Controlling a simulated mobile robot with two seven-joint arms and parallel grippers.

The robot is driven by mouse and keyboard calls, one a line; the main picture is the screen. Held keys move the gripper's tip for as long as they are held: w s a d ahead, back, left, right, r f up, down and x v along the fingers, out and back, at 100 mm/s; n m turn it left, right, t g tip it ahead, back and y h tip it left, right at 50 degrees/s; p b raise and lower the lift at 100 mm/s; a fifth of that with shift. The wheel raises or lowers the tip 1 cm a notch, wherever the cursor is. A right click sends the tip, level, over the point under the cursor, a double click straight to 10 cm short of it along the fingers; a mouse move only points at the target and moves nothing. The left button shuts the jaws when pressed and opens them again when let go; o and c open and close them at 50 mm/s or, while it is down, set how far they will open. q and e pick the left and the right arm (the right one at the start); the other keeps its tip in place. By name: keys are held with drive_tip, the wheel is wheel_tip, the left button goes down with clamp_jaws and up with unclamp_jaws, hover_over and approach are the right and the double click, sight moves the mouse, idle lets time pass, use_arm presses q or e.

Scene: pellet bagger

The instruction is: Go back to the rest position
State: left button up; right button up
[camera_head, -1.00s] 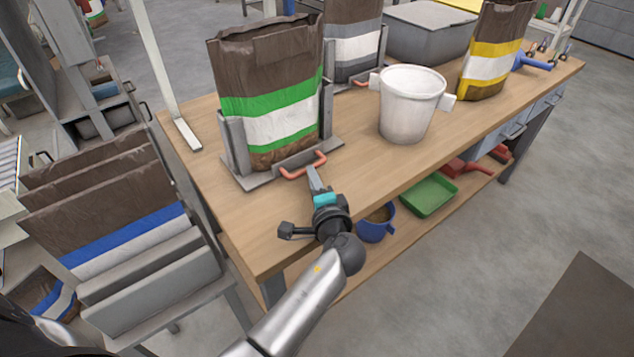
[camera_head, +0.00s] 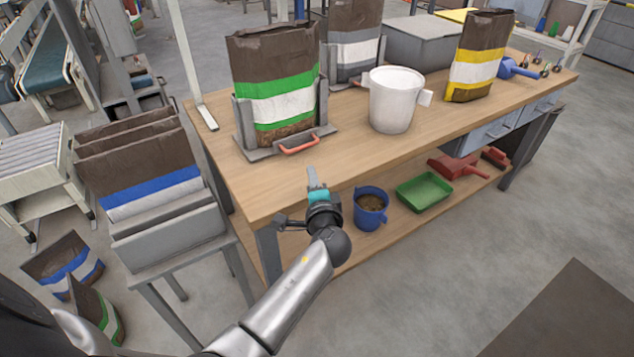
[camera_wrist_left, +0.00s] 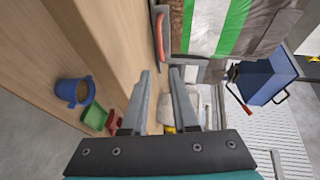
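My left gripper (camera_head: 313,176) is in front of the workbench's front edge, apart from the red handle (camera_head: 299,144) of the grey bag holder. In the left wrist view its two fingers (camera_wrist_left: 163,75) stand apart with nothing between them. The brown bag with green and white bands (camera_head: 277,90) stands upright in the grey holder (camera_head: 243,128). The red handle also shows in the left wrist view (camera_wrist_left: 159,38). My right gripper is in neither view.
The wooden workbench (camera_head: 375,150) carries a white bucket (camera_head: 392,105) and a yellow-banded bag (camera_head: 478,60). A blue bucket (camera_head: 370,212) and green tray (camera_head: 424,193) sit on its lower shelf. A rack of blue-banded bags (camera_head: 165,235) stands at left.

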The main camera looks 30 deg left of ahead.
use_arm(q)
drive_tip(key=shift+s+d, duration=0.1)
drive_tip(key=shift+s, duration=0.1)
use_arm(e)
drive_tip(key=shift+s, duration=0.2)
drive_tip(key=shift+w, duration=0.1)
